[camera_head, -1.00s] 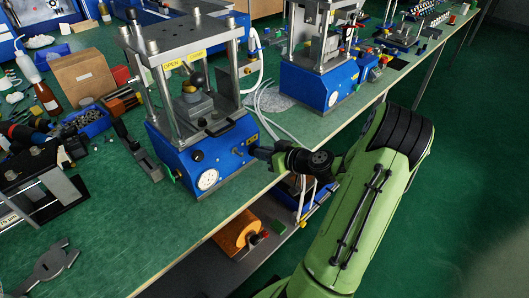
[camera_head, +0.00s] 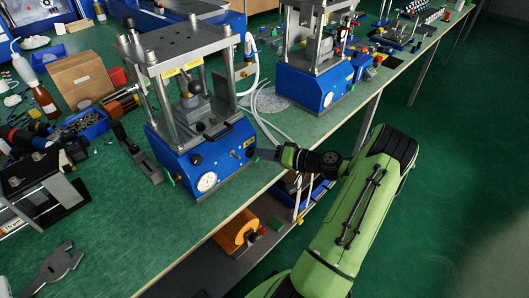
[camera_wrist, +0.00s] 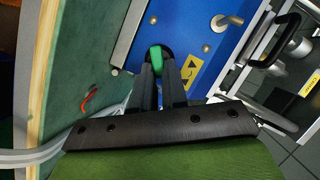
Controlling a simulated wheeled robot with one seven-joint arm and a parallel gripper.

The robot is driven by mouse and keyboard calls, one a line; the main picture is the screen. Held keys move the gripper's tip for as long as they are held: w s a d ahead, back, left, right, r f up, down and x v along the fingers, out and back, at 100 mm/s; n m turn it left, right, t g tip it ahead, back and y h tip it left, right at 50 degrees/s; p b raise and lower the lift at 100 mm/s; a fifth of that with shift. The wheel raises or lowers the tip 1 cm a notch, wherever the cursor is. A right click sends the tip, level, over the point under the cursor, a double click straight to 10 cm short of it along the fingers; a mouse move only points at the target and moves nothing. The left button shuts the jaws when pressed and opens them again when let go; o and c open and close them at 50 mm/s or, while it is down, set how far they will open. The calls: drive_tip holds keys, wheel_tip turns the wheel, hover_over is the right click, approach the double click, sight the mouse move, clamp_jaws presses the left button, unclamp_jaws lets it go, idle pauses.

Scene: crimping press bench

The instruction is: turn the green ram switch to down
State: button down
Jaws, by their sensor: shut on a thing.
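The blue crimping press (camera_head: 222,160) stands on the near bench edge, with a round gauge on its front. In the wrist view, the green ram switch (camera_wrist: 155,57) sits on the blue panel (camera_wrist: 190,25) beside a yellow warning sticker (camera_wrist: 190,70). My gripper (camera_wrist: 161,66) has its two dark fingers closed around the switch's green lever, one on each side. In the head view, my gripper (camera_head: 262,154) is at the right end of the press front and hides the switch. The exact switch setting cannot be told.
A second blue press (camera_head: 318,88) stands farther back on the green bench (camera_head: 130,215). White hoses (camera_head: 265,122) lie between the presses. A lower shelf under the bench holds an orange roll (camera_head: 238,230). The floor to the right is clear.

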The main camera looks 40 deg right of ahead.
drive_tip(key=shift+m+y, duration=0.4)
idle(0.3)
drive_tip(key=c, duration=1.2)
unclamp_jaws()
drive_tip(key=shift+c, duration=0.2)
drive_tip(key=shift+o, duration=0.4)
drive_tip(key=shift+w+f, duration=0.1)
drive_tip(key=shift+w, duration=0.1)
drive_tip(key=p+v, duration=0.3)
drive_tip(key=v, duration=1.2)
drive_tip(key=shift+s, duration=0.45)
drive_tip(key=shift+f, duration=0.1)
